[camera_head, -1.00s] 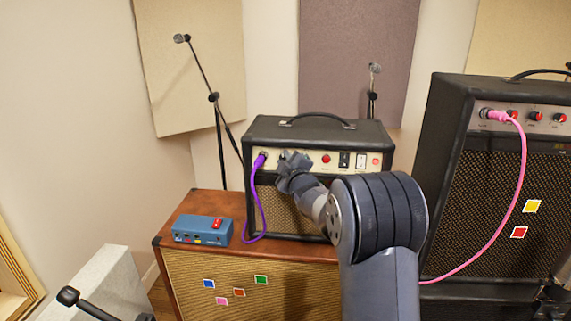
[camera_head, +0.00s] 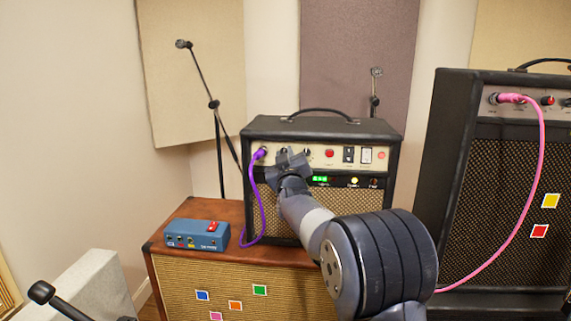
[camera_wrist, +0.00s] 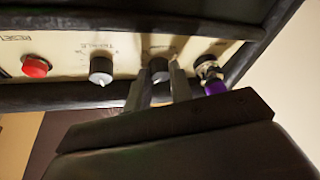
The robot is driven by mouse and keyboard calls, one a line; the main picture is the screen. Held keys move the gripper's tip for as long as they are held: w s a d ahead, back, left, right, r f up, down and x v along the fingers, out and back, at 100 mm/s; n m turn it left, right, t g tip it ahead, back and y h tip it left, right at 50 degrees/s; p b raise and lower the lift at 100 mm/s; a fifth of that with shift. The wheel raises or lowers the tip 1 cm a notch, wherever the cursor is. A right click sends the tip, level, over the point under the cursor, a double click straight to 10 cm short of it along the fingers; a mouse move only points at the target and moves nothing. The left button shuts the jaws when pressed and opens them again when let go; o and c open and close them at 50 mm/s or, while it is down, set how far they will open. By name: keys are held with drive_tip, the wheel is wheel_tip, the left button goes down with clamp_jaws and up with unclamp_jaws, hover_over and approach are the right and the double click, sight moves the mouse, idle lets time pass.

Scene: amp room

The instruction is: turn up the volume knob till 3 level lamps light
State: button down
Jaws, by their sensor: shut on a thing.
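My gripper (camera_head: 284,156) is at the panel of the small black amp (camera_head: 330,126). In the wrist view my gripper (camera_wrist: 161,86) has its two fingers shut on the grey knob (camera_wrist: 160,69) beside the purple plug. I take this for the volume knob; its label is not readable, and my gripper covers it in the head view. A second grey knob (camera_wrist: 101,70), marked treble, is beside it, untouched. Green level lamps (camera_head: 320,179) are lit on the amp's front, seemingly three. My gripper may hide the left end of their row.
A purple cable (camera_head: 256,205) hangs from the jack close to the gripped knob. A red button (camera_head: 329,154) and switches (camera_head: 348,155) are farther right. A blue pedal box (camera_head: 196,234) sits on the brown cabinet (camera_head: 170,260). A large amp (camera_head: 450,170) stands at right.

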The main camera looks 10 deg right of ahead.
drive_tip(key=shift+m+h, duration=0.4)
drive_tip(key=shift+m, duration=0.4)
drive_tip(key=c, duration=1.5)
unclamp_jaws()
drive_tip(key=shift+c, duration=0.2)
drive_tip(key=v, duration=1)
drive_tip(key=shift+s+f, duration=0.2)
drive_tip(key=shift+s, duration=0.15)
drive_tip(key=shift+a, duration=0.1)
